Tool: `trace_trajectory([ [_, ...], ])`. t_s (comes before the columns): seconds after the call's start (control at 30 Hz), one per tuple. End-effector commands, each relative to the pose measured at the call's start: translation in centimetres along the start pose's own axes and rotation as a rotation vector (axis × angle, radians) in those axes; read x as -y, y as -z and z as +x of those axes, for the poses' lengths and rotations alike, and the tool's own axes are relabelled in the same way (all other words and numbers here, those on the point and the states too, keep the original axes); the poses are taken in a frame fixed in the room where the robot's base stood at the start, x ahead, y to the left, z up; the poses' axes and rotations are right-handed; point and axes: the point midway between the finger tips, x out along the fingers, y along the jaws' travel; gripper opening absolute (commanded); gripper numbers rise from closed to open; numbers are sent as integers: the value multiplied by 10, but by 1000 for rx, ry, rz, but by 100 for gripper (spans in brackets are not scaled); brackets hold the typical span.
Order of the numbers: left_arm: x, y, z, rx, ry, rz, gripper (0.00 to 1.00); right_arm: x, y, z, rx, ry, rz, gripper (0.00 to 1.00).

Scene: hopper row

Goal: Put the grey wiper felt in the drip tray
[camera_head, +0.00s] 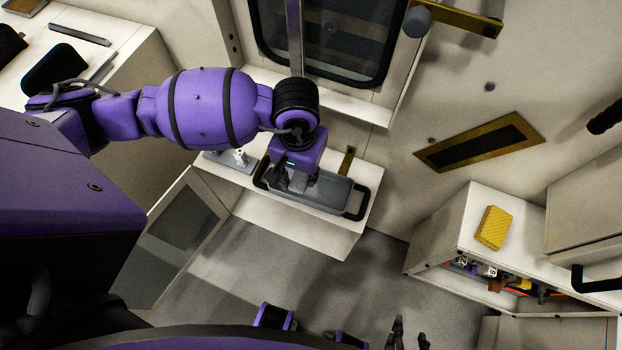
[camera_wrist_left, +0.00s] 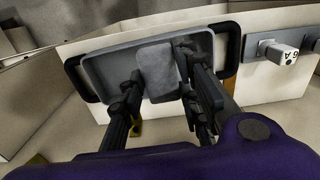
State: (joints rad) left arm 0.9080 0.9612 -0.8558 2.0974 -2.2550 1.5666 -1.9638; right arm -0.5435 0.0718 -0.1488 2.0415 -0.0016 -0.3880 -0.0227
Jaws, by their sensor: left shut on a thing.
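The drip tray (camera_head: 330,192) is a shallow grey tray with black handles at both ends. It sits on a white ledge, and it fills the upper middle of the left wrist view (camera_wrist_left: 103,70). My left gripper (camera_head: 291,182) points down over the tray's left part. It is shut on the grey wiper felt (camera_wrist_left: 157,68), a flat grey block between its fingers, over the tray's inside. I cannot tell whether the felt touches the tray floor. In the head view the gripper mostly hides the felt. My right gripper (camera_head: 408,338) is at the bottom edge, its fingers apart and empty.
A small grey plate with white fittings (camera_head: 238,158) lies left of the tray; a labelled one (camera_wrist_left: 282,52) shows in the wrist view. A yellow block (camera_head: 493,228) lies on a white cabinet at right. A window is behind the ledge. The floor in front is clear.

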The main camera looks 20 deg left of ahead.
Motion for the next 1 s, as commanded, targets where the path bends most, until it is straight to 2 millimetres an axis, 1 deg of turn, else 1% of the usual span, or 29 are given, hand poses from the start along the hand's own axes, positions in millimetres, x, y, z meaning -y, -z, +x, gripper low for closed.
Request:
trace_trajectory([
  [0.03,-6,4,8,1,-1,-2,9,0,3,1,-5,1,0,40],
  [0.1,-11,7,16,1,0,-1,9,1,6,2,-10,2,-1,40],
  [0.37,-22,14,31,1,0,0,9,2,11,4,-20,4,-2,40],
  [0.5,-20,13,53,2,0,-1,9,2,9,5,-17,4,-2,40],
  [0.57,-20,13,58,1,1,-1,9,1,8,4,-15,3,-1,40],
  [0.8,-20,14,59,-1,0,1,9,1,2,2,-6,2,0,40],
  [0.97,-20,14,64,-1,0,1,9,1,-5,3,4,1,0,40],
  [1.0,-20,14,63,-1,0,0,36,1,-4,2,3,1,0,40],
])
